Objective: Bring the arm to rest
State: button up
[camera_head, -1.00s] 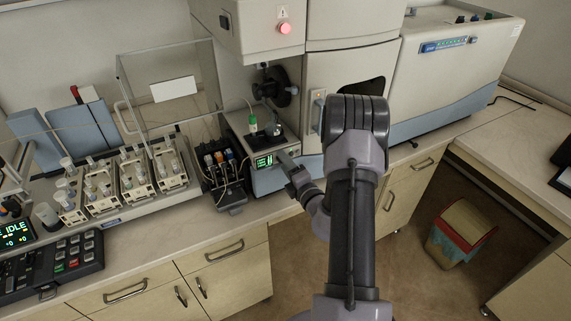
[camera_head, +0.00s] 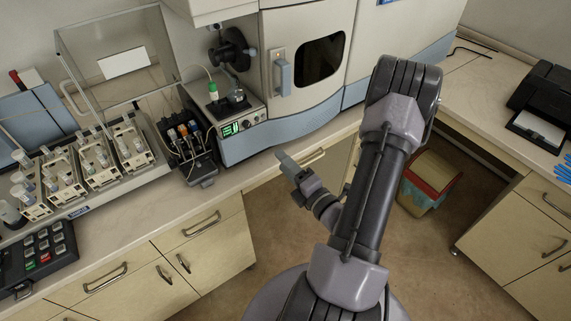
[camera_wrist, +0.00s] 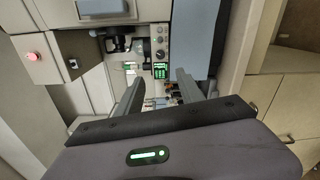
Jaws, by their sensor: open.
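My gripper (camera_head: 284,160) is at the end of my folded arm, in front of the bench edge and apart from the spectrometer. In the wrist view my gripper (camera_wrist: 158,84) shows two dark fingers spread apart with nothing between them. The spectrometer (camera_head: 300,60) stands on the bench behind it, with a lit green display on its lower left module (camera_head: 240,126). The same module (camera_wrist: 160,62) shows beyond the fingers in the wrist view.
Racks of vials (camera_head: 92,163) and a block of small bottles (camera_head: 186,145) stand on the left bench. A keypad (camera_head: 38,250) is at the front left. A bin (camera_head: 428,182) stands on the floor at the right, and a printer (camera_head: 541,108) on the right bench. Floor lies open before the cabinets.

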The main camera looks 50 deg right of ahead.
jog(key=w+a+r+n+g+y+b, duration=0.1)
jog(key=w+a+r+n+y+b, duration=0.15)
jog(key=a+n+y, duration=0.55)
jog(key=w+a+r+n+g+y+b, duration=0.1)
jog(key=w+a+r+n+y, duration=0.25)
jog(key=a+n+y, duration=0.4)
jog(key=s+a+n+g+b, duration=0.1)
jog(key=s+a+n+g, duration=0.25)
jog(key=a+n, duration=0.2)
jog(key=s+a+f+n+g+y+b, duration=0.1)
jog(key=s+a+n+g+b, duration=0.1)
jog(key=a+n+g, duration=0.3)
jog(key=s+a+n+g+b, duration=0.1)
jog(key=s+a+n+g, duration=0.2)
jog(key=a+n, duration=0.35)
jog(key=s+a+f+n+g+h+b, duration=0.2)
jog(key=s+f+n+h+b, duration=0.15)
jog(key=s+n+h, duration=0.45)
jog(key=w+d+r+n+t+h+b, duration=0.1)
jog(key=w+d+r+n+t+h, duration=0.1)
jog(key=n, duration=0.7)
jog(key=shift+w+d+r+n+t, duration=0.35)
jog(key=shift+w+d+r+t, duration=0.15)
jog(key=shift+d+r+t, duration=0.5)
